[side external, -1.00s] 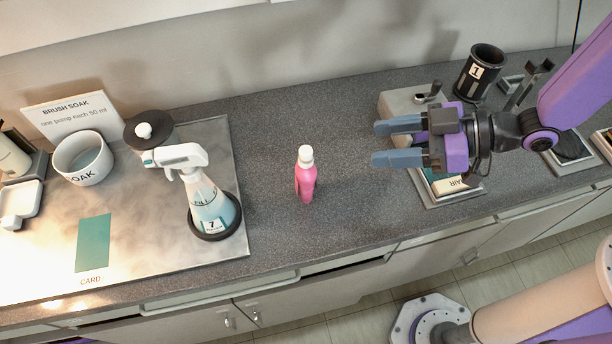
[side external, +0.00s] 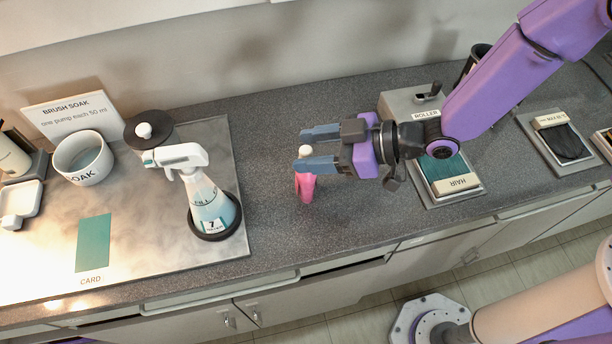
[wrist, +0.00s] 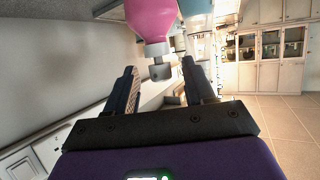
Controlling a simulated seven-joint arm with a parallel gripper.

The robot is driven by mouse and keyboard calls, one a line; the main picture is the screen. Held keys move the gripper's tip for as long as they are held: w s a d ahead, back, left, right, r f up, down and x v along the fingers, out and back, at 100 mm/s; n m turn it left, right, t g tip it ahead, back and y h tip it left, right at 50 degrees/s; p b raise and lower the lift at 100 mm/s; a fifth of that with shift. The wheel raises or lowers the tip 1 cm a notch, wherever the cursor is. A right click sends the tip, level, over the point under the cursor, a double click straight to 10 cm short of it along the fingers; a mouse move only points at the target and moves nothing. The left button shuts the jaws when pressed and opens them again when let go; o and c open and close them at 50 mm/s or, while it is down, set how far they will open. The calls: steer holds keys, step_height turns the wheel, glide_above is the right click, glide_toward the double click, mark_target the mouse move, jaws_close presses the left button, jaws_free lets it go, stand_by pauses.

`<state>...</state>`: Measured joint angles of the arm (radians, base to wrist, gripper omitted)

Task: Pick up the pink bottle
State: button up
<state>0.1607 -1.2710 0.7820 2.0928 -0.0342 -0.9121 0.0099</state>
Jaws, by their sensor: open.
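The pink bottle (side external: 306,187) with a white cap stands upright on the dark grey counter in the side external view. My gripper (side external: 303,149) is open, its two blue-grey fingers pointing left at the height of the bottle's cap. One finger overlaps the bottle's upper part in this view. In the wrist view the pink bottle (wrist: 151,22) shows at the top, its cap pointing down towards the space between the open fingertips (wrist: 160,77). I cannot tell whether a finger touches it.
A spray bottle (side external: 208,205) stands in a dark ring on the grey mat (side external: 150,240) to the left. A white bowl (side external: 83,160) and a teal card (side external: 93,243) are farther left. The counter around the pink bottle is clear.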

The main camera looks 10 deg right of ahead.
steer(key=shift+x, duration=1.6)
